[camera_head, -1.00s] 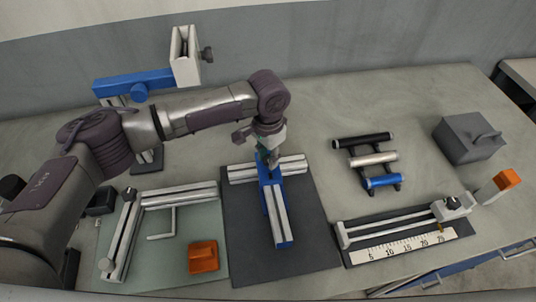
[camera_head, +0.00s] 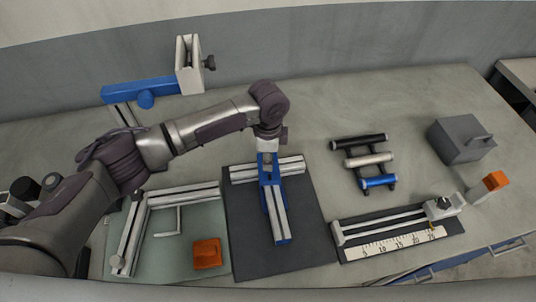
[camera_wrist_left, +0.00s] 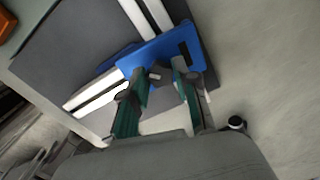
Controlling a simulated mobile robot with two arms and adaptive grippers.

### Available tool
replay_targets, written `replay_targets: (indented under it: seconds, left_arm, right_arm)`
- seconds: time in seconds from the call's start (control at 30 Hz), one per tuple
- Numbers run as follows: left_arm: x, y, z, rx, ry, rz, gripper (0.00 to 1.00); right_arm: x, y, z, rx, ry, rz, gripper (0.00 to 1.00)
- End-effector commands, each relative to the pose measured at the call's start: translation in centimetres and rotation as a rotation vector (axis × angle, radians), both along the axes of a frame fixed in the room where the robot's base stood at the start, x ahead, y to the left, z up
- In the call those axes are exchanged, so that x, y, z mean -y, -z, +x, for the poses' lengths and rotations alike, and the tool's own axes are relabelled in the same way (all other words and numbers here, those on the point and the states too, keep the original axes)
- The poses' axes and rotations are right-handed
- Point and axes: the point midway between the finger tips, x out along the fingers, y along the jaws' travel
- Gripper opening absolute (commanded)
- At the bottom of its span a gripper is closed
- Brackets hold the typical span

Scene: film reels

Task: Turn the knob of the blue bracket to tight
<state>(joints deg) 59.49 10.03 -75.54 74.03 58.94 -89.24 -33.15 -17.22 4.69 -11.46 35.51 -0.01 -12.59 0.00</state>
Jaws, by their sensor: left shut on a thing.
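The blue bracket (camera_head: 267,176) lies on a dark mat among pale aluminium profiles (camera_head: 275,214). It also fills the top middle of the left wrist view (camera_wrist_left: 165,50). My left gripper (camera_head: 268,157) reaches down onto the far end of the bracket. In the left wrist view its two green-sided fingers (camera_wrist_left: 160,80) are closed about the small grey knob (camera_wrist_left: 157,74) at the bracket. The fingers and the angle hide most of the knob, and I cannot read how tight it is. My right gripper does not show.
The dark mat (camera_head: 245,250) has bare room around the profiles. To the left are a green mat (camera_head: 165,262) with a frame and an orange block (camera_head: 207,253). To the right are several rollers (camera_head: 370,160), a ruler fixture (camera_head: 400,244) and a grey box (camera_head: 460,140).

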Motion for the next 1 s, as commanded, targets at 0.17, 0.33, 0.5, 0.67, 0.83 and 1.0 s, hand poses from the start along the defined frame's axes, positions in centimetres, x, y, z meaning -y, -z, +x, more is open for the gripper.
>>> replay_targets:
  seconds: [0.17, 0.33, 0.5, 0.67, 0.83, 1.0]
  left_arm:
    - [0.02, -0.08, 0.00, 0.000, 0.124, 0.000, 0.00]
    - [0.00, -0.09, 0.04, 0.001, 0.224, 0.000, 0.00]
    - [0.01, -0.09, 0.06, 0.000, 0.318, 0.000, 0.00]
    - [0.00, -0.06, 0.06, 0.000, 0.404, 0.000, 0.00]
    - [0.00, -0.04, 0.06, 0.000, 0.494, 0.001, 0.00]
    - [0.00, -0.02, 0.07, 0.000, 0.586, 0.001, 0.00]
  right_arm:
    - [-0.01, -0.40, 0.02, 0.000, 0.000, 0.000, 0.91]
    - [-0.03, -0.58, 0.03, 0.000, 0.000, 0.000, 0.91]
    - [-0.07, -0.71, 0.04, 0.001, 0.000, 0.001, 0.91]
    - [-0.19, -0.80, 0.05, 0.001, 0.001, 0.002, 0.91]
    - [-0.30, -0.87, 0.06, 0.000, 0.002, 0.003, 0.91]
    - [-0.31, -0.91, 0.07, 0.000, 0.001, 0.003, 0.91]
